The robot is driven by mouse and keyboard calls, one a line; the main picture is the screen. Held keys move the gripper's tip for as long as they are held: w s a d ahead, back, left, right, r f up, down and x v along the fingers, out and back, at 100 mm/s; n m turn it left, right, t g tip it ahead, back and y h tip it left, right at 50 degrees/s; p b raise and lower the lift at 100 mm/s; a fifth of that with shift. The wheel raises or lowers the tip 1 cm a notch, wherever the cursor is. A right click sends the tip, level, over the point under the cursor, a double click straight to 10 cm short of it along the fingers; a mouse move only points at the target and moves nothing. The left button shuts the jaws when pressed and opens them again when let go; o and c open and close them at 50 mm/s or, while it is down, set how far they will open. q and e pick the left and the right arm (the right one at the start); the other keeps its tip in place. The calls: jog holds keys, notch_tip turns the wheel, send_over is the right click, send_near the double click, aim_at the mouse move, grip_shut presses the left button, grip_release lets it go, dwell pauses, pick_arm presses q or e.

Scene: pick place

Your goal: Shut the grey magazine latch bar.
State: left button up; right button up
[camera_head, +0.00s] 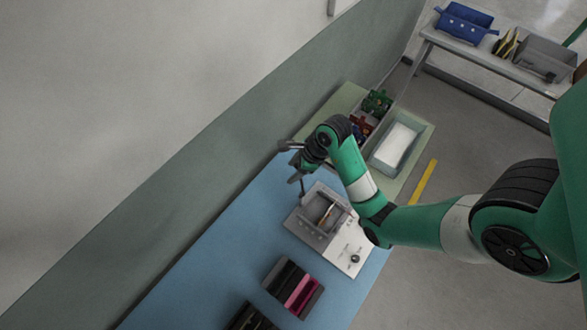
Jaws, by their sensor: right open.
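The magazine (304,232) is a grey block with a recessed opening, joined to a white panel (346,252) with a dark round knob. It sits tilted in the picture on the blue table. A grey bar with an orange-brown part (327,213) shows at the opening; I cannot tell its exact position. My right gripper (290,161) is open and empty, above the far left side of the magazine, with its fingers pointing left. It appears apart from the magazine. My left gripper is not in view.
A black and pink divided box (290,285) lies on the blue table (225,262) nearer the front. A grey-green tray (377,163) with a white insert and a bin of green and red parts (372,108) stand behind. The table's left part is clear.

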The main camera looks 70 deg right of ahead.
grip_shut()
dwell(1.3)
